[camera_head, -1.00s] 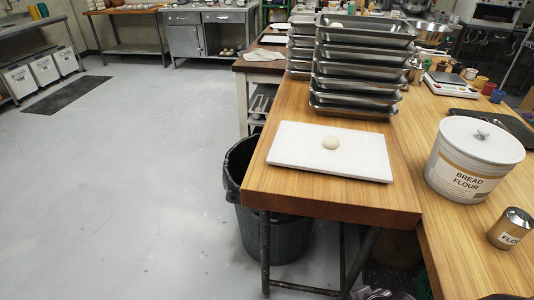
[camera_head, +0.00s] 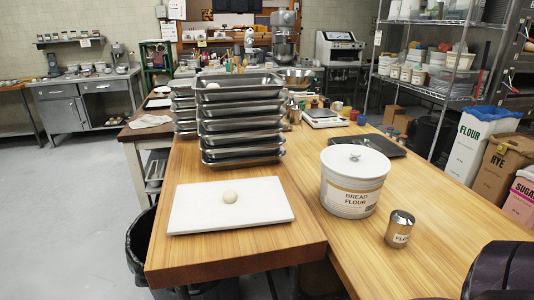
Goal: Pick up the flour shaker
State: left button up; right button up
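The flour shaker (camera_head: 399,230) is a small metal cylinder with a dark perforated-looking lid and a label that reads FLO, the rest turned out of sight. It stands upright on the wooden table, in front of and to the right of the bread flour tub (camera_head: 353,182). A dark rounded shape at the lower right corner looks like part of my own arm. Neither of my grippers shows.
A white board (camera_head: 231,213) with a dough ball (camera_head: 230,197) lies left of the tub. Stacked metal trays (camera_head: 240,140) stand behind it. A dark tray (camera_head: 374,146) and a scale (camera_head: 324,118) lie further back. Bare tabletop (camera_head: 450,215) surrounds the shaker's right side.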

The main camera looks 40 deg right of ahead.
aim_at(402, 222)
jog(key=z, duration=2.35)
